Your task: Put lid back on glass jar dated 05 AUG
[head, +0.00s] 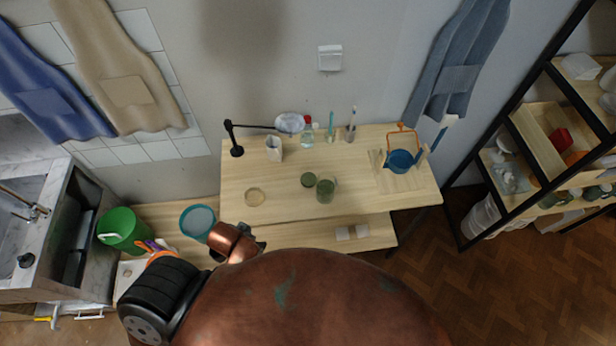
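A glass jar (326,190) with dark green contents stands near the front middle of the wooden table. No date is readable on it at this size. A flat dark green disc (308,180) lies just left of it, apart or nearly touching; I cannot tell whether it is a lid. A round pale tan disc or shallow dish (255,197) lies further left on the table. My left arm's copper end reaches up at the lower left, with a small dark part, likely my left gripper (259,245), below the table's front edge. Its fingers are not clear. My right gripper is not in view.
The wooden table (350,160) holds a black lamp (237,150), a red-topped bottle (307,135), a white cup (273,148), brush holders and a blue bowl (401,160). A green bucket (121,228) and teal-rimmed round container (198,222) stand left. Shelving (540,150) stands right.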

